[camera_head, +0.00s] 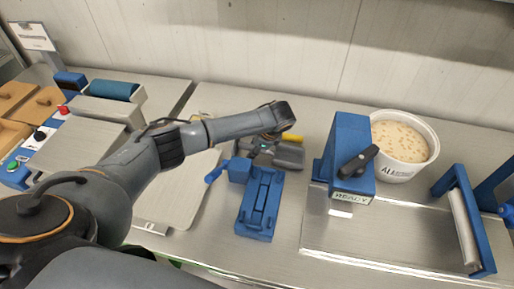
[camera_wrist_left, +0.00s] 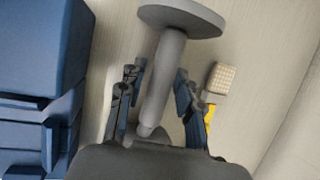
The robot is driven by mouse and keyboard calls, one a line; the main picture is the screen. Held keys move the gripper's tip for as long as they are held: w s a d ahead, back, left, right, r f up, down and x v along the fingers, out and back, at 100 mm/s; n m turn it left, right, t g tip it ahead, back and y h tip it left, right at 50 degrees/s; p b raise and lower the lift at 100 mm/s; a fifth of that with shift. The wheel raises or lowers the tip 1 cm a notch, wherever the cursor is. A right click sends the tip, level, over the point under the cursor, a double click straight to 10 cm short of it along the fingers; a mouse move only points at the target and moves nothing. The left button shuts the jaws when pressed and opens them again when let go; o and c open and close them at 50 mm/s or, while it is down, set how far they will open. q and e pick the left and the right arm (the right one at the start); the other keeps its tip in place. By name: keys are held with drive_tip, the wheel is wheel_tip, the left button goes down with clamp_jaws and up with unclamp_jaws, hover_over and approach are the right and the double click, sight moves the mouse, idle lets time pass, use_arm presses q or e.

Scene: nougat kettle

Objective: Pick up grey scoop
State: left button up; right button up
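The grey scoop (camera_head: 289,155) lies on the steel counter, behind the blue press-like fixture (camera_head: 260,205). My left gripper (camera_head: 268,143) reaches over it from the left and partly hides it in the head view. In the left wrist view, a grey handle (camera_wrist_left: 165,80) with a round disc at its end stands between the fingers of my left gripper (camera_wrist_left: 157,95). The fingers are spread on both sides of the handle, with gaps visible. A dark grey shape fills the bottom of that view. My right gripper is not in view.
A yellow-handled brush (camera_wrist_left: 222,78) lies close beside the right finger. A blue stand marked READY (camera_head: 349,150) and a white tub (camera_head: 402,150) of nut-flecked mixture stand to the right. A blue roller frame (camera_head: 462,220) is at far right. A pale board (camera_head: 180,195) lies left.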

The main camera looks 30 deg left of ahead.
use_arm(q)
drive_tip(key=shift+f, duration=0.1)
clamp_jaws()
wheel_tip(320, 180, up, 9)
drive_tip(key=shift+w+r+b, duration=0.1)
drive_tip(key=shift+r+b, duration=0.1)
drive_tip(key=shift+b, duration=0.8)
wheel_tip(320, 180, up, 6)
drive_tip(key=p, duration=0.6)
drive_tip(key=shift+f, duration=0.15)
drive_tip(key=shift+d, duration=0.1)
